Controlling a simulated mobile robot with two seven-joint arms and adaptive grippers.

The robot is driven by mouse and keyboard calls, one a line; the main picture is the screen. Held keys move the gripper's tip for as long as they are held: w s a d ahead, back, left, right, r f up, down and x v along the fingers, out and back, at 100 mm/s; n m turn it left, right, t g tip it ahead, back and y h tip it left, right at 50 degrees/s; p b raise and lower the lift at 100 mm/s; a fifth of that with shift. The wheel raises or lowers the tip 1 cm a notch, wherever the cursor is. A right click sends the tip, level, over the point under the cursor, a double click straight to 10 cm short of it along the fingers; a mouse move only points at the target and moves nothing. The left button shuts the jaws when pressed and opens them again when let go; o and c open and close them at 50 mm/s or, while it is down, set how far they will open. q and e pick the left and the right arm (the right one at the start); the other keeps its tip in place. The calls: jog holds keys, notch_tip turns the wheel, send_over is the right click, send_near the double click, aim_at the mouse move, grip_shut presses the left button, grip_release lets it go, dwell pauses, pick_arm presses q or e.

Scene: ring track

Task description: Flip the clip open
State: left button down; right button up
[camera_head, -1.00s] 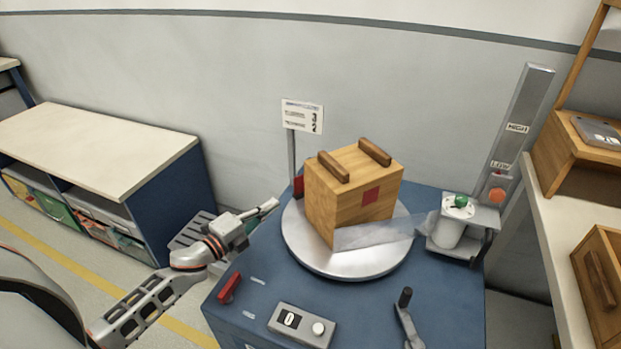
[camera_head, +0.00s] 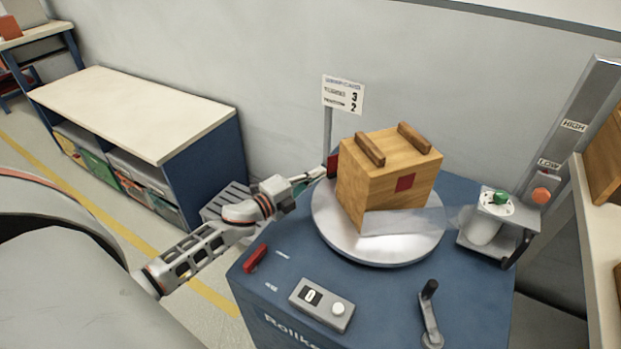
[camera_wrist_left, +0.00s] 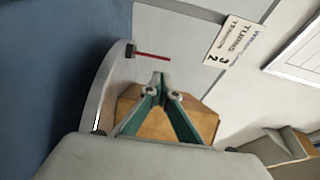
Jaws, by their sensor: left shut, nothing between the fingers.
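A red flat piece (camera_head: 333,163), which looks like the clip, stands at the turntable's back left edge beside the sign post. In the left wrist view it shows as a thin red bar (camera_wrist_left: 152,55) sticking out from a dark block at the rim. My left gripper (camera_head: 321,172) is shut and empty, its tips close to the red piece. In the left wrist view its green fingers (camera_wrist_left: 161,78) meet just below the bar; I cannot tell whether they touch it. My right gripper is not in view.
A wooden box (camera_head: 385,190) with two handles stands on the round turntable (camera_head: 350,245). A clear sheet (camera_head: 410,221) reaches from a white roll (camera_head: 485,228) to the box. A red lever (camera_head: 256,258), a counter box (camera_head: 321,304) and a crank (camera_head: 430,315) are on the blue top.

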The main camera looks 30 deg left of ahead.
aim_at(333, 164)
pick_arm(q)
jog(key=shift+x, duration=2.75)
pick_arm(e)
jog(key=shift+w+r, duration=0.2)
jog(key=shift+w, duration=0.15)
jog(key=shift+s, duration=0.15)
pick_arm(q)
jog(key=shift+a, duration=0.1)
